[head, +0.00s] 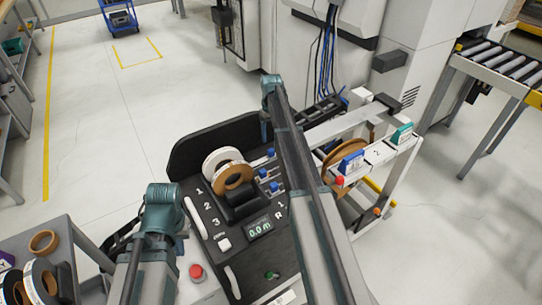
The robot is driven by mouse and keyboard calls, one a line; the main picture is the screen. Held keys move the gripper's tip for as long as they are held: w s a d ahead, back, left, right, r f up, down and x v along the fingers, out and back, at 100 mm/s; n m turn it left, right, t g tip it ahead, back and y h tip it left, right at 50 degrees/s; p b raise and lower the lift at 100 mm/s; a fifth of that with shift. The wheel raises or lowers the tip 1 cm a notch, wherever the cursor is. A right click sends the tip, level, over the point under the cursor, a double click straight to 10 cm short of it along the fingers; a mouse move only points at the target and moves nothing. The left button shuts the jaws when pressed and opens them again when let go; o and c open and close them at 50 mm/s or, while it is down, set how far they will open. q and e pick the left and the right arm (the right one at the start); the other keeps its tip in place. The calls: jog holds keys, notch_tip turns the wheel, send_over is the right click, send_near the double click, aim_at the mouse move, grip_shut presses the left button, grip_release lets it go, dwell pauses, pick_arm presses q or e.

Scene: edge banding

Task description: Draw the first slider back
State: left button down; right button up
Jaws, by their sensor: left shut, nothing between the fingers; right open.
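The black machine panel (215,266) carries the labels 1, 2 and 3 and a lit display reading 0.0 m. Several blue-knobbed sliders (263,172) sit in a row beside the rolls; the farthest blue knob (270,153) is close to my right arm. Which one is the first slider is not clear. My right gripper (265,128) points down at the panel's far edge, beyond the sliders; its fingers are small and partly hidden. My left gripper (178,238) is left of the panel, apart from the sliders, its fingers largely hidden by its wrist.
A white roll and a brown roll (232,178) stand on the panel. A rail (335,124) with blue and teal blocks runs right. A red button (196,271) is at the near left. A cart with rolls (43,241) stands lower left. My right forearm crosses the panel's right side.

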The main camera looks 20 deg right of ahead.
aim_at(271, 150)
notch_tip(271, 150, down, 9)
jog(key=b, duration=0.8)
jog(key=shift+f, duration=0.15)
grip_shut()
dwell(0.9)
